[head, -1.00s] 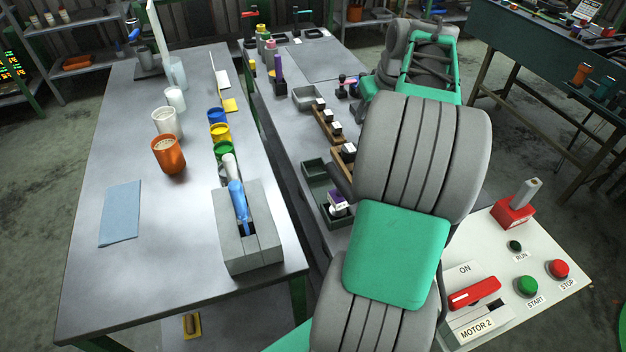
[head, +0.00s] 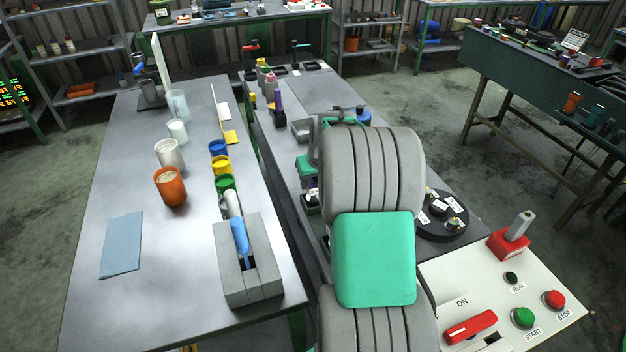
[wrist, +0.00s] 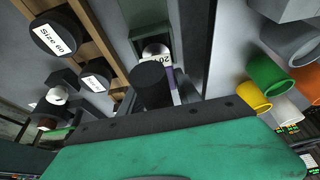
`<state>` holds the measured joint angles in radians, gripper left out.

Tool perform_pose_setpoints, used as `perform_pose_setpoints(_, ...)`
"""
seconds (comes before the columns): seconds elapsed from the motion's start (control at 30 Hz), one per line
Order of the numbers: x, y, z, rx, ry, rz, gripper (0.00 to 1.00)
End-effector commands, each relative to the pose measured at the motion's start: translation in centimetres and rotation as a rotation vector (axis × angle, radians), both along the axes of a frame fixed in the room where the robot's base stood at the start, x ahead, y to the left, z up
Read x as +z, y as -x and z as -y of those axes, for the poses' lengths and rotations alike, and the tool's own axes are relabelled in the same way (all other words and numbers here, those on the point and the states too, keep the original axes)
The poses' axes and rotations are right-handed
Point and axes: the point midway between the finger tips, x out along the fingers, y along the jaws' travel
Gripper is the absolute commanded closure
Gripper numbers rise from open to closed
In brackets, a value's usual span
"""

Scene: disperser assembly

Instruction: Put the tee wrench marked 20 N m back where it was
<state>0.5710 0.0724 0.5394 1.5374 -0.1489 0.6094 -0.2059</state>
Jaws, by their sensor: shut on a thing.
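In the head view my arm hides most of the gripper.
Dark labelled sockets (wrist: 58,30) sit on a wooden rack beside the gripper. Coloured cups (wrist: 268,75) are on the other side. In the head view, a black turntable (head: 442,228) and a control panel (head: 535,285) lie right of my arm. The far middle bench has a bare stretch (head: 305,90).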

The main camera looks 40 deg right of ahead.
Motion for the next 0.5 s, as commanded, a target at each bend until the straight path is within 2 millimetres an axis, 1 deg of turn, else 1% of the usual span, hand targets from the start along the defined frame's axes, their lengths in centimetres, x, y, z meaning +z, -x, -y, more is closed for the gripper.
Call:
perform_pose_setpoints(0.27, -0.28, -0.17, 0.17, 0.0, 0.004, 0.008, 1.0)
perform_pose_setpoints(0.4, -0.76, -0.14, 0.18, 0.0, 0.004, 0.007, 1.0)
perform_pose_setpoints(0.43, -0.84, -0.06, 0.14, 0.0, 0.002, 0.004, 0.59)
perform_pose_setpoints(0.5, -0.79, -0.05, 0.14, 0.0, 0.002, 0.004, 0.53)
